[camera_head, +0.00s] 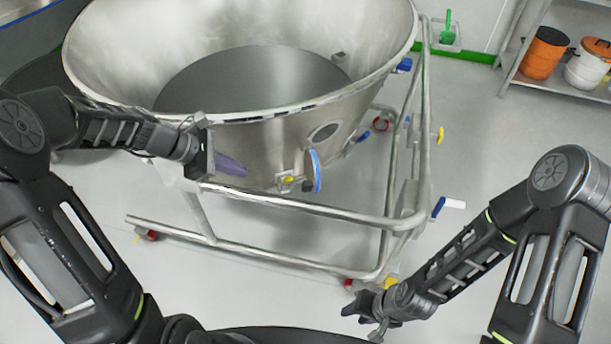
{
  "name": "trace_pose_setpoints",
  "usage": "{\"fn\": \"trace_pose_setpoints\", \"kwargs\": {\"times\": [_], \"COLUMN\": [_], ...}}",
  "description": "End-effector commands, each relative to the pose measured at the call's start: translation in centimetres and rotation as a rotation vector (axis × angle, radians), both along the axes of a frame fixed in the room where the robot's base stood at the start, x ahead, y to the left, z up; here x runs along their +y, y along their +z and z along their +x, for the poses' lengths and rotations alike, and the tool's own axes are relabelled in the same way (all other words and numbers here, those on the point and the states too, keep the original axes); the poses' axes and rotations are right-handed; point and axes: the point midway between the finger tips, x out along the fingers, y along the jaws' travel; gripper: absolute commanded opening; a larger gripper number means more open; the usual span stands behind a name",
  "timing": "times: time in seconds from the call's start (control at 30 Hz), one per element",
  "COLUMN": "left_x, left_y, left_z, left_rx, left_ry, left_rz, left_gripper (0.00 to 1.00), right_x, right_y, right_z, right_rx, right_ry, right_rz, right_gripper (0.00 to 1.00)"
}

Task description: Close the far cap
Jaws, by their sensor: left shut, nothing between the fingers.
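A steel bowl (255,142) on a tubular frame fills the middle of the view. A round cap with a blue edge (314,170) stands out from its wall, seen nearly edge-on, just below a dark oval port (325,132). Farther right on the bowl is a smaller blue part (363,137); I cannot tell whether it is a cap. My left gripper (232,166) is shut and empty at the bowl's front wall, left of the blue-edged cap and apart from it. My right gripper (362,317) is low at front right, away from the bowl; its jaw opening is unclear.
The frame's top rail (310,208) runs below the cap. A shelf with an orange container (544,53) stands at back right.

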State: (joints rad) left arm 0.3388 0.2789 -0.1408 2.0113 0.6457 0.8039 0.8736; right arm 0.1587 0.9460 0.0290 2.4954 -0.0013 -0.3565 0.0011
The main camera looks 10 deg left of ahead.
Motion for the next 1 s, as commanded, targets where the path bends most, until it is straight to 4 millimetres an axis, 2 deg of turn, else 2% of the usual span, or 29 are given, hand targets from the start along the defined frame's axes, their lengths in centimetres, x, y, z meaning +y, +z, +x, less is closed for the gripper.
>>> {"fn": "trace_pose_setpoints", "kwargs": {"times": [0.1,0.57,0.77,1.0], "left_x": [-1.6,-1.9,-3.1,-5.9], "left_y": [0.9,0.6,-0.7,-3.8], "left_z": [-1.0,-1.1,-0.7,0.4], "left_rx": [0.090,0.110,0.111,0.113], "left_ry": [0.037,0.050,0.048,0.047], "left_rz": [-0.105,-0.112,-0.113,-0.113], "left_gripper": [0.00,0.00,0.00,0.00], "right_x": [0.0,0.0,0.0,0.0], "right_y": [0.0,0.0,0.0,-0.1], "right_z": [0.0,0.0,0.0,0.0], "right_rx": [0.001,0.000,0.000,0.000], "right_ry": [0.000,0.000,0.000,0.000], "right_rz": [0.000,0.000,0.000,0.000], "right_gripper": [0.36,0.36,0.36,0.36]}}
